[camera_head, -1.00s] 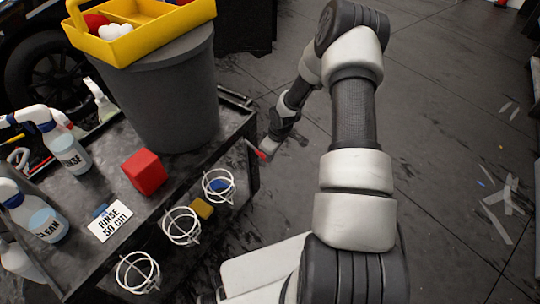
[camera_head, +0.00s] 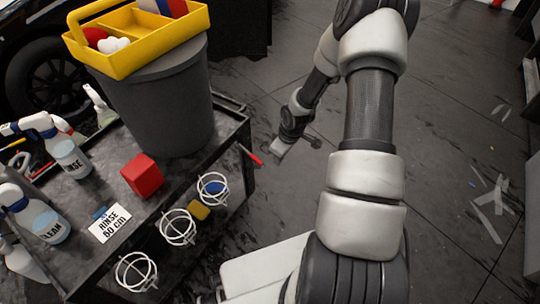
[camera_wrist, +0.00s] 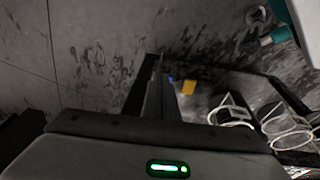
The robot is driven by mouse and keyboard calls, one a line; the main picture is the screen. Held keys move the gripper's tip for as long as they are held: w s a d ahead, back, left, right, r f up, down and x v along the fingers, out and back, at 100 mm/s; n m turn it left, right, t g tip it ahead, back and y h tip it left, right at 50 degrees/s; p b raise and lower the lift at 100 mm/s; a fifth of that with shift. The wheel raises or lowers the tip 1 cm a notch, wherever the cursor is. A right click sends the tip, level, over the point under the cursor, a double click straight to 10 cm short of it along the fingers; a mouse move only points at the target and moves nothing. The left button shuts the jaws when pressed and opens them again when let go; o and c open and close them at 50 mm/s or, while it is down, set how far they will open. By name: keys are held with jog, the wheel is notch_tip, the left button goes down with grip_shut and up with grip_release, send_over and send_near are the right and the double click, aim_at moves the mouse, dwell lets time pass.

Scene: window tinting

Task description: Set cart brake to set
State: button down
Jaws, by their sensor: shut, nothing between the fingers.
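The cart (camera_head: 232,150) is a dark, scuffed trolley at the left of the head view. A red-tipped lever (camera_head: 254,158) sticks out from its right end and slants down to the right; I take it for the brake. My gripper (camera_head: 277,151) is just right of the lever, with a small gap between them in the picture. In the wrist view my fingers (camera_wrist: 160,88) are together and empty. The cart's edge shows there, but I cannot make out the red lever.
A grey bin (camera_head: 160,110) with a yellow caddy (camera_head: 130,62) stands on the cart. A red block (camera_head: 142,176), a label card (camera_head: 110,222), spray bottles (camera_head: 70,158) and white wire rings (camera_head: 177,227) are also there. The floor right of my arm is mostly clear, with pale scraps.

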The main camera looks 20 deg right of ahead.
jog(key=shift+s+d+r, duration=0.3)
jog(key=shift+s+r, duration=0.1)
jog(key=shift+s, duration=0.15)
jog(key=shift+s+d+r, duration=0.3)
jog(key=shift+s+r, duration=0.05)
jog(key=shift+s, duration=0.15)
